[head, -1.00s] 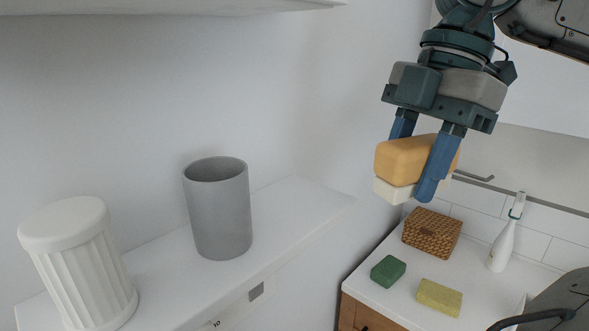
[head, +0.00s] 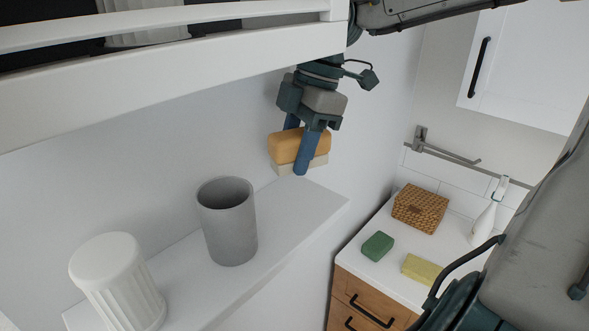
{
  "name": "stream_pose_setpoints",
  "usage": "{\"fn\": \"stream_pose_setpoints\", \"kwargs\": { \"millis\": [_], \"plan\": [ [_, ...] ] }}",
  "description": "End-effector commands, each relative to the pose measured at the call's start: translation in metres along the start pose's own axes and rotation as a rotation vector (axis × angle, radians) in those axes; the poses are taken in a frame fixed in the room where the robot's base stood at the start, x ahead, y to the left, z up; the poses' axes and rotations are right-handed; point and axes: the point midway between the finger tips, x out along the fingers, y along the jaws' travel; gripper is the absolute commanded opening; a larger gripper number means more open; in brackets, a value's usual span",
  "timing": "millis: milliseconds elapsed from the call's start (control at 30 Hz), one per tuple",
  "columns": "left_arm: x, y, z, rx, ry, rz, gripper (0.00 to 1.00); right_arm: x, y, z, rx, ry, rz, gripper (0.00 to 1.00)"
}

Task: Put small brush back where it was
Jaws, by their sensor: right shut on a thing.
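The small brush (head: 284,147), with a tan block body and a pale lower layer, is in my right gripper (head: 297,158). The blue fingers are shut on it, and it is held in the air. In the picture it appears over the far right end of the white shelf (head: 300,215); a gap or contact with the shelf cannot be told for certain. My left gripper is not in view.
A grey cup (head: 229,222) and a white fluted jar (head: 116,281) stand on the shelf. An upper white shelf (head: 180,62) hangs above. At right, a counter (head: 375,268) holds a green sponge (head: 377,246), a yellow sponge (head: 424,270), a wicker box (head: 420,208) and a white bottle (head: 485,222).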

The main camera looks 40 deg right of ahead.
Motion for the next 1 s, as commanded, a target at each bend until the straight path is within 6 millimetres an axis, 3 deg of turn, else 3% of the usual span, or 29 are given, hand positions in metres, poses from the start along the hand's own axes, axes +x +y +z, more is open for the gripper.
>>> {"fn": "stream_pose_setpoints", "kwargs": {
  "millis": [467,600,1000],
  "plan": [
    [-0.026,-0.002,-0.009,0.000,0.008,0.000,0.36,0.054,-0.004,0.016,-0.003,0.008,-0.012,0.22],
    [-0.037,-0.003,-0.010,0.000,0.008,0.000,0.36,0.060,0.000,0.017,-0.001,0.005,-0.007,0.22],
    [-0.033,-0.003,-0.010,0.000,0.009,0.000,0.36,0.066,0.001,0.018,-0.002,0.005,-0.003,0.22]
  ]
}}
